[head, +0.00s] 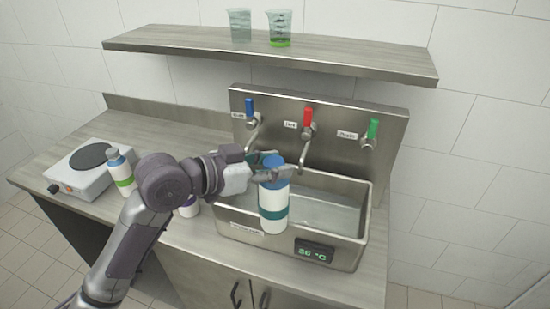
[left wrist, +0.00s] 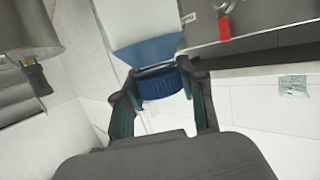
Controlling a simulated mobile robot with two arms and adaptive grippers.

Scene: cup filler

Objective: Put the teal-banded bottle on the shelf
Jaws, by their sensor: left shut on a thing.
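The teal-banded bottle (head: 273,200) is white with a blue cap and a teal band, upright in front of the sink basin in the head view. In the left wrist view the blue cap (left wrist: 155,82) shows between the fingers of my left gripper (left wrist: 160,100). The shelf (head: 270,52) is a grey board on the wall above the taps. My right gripper is in no view.
Two beakers stand on the shelf, one clear (head: 240,25) and one with green liquid (head: 279,28). The sink (head: 365,220) has blue, red and green taps behind it. A hot plate (head: 75,178) and a green-banded bottle (head: 121,174) stand at left. The shelf's left and right parts are free.

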